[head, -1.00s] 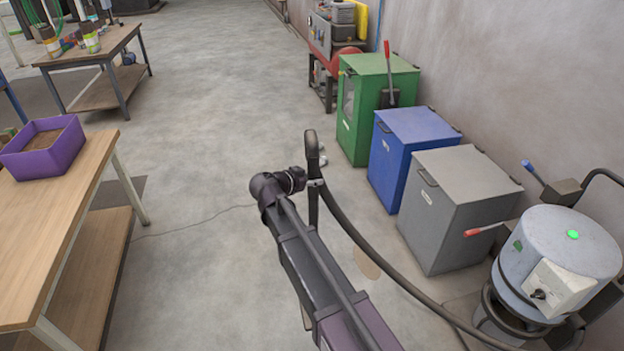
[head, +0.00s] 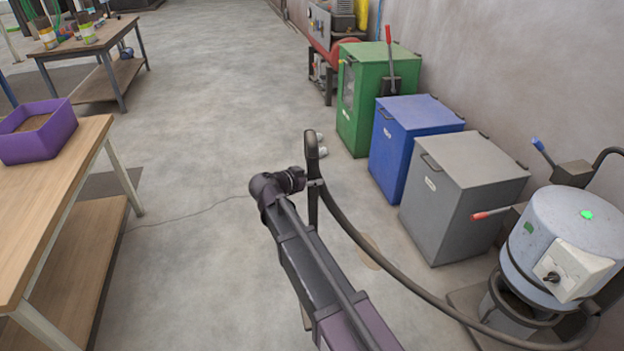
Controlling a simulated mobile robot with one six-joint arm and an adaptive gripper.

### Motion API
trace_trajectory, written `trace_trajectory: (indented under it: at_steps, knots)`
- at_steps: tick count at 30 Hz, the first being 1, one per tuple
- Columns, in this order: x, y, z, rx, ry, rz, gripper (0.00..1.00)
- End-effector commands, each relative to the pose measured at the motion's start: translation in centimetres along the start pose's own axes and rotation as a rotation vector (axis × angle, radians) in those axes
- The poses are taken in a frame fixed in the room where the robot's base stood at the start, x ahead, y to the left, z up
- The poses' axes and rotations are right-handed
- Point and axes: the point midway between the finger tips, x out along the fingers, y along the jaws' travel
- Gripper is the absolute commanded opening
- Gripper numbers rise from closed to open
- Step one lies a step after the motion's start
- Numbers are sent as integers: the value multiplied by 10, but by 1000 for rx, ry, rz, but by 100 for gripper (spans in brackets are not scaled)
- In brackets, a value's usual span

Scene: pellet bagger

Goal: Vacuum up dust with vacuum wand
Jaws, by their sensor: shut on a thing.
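The dark vacuum wand (head: 312,155) stands roughly upright in the head view, with a curved handle at its top. My gripper (head: 308,184) is shut on it just below the handle. My arm hides much of the wand's lower length and its nozzle. A black hose (head: 380,262) runs from the wand down and right to the grey drum vacuum (head: 565,240), which has a lit green light on top. A flat tan patch (head: 370,258), perhaps dust, lies on the floor behind the hose, apart from the visible wand.
Green (head: 365,110), blue (head: 412,140) and grey (head: 465,195) cabinets line the right wall. A wooden table (head: 55,195) with a purple bin (head: 45,135) is at left. The middle aisle is clear.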

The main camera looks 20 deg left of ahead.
Motion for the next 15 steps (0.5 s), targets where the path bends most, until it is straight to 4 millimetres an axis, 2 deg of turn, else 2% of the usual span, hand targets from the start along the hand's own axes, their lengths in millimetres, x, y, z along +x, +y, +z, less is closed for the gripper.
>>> trace_trajectory:
  at_steps: [1,15]
  knots:
    - [5,0,12,-1,2,0,0]
    - [29,0,69,-1,2,0,0]
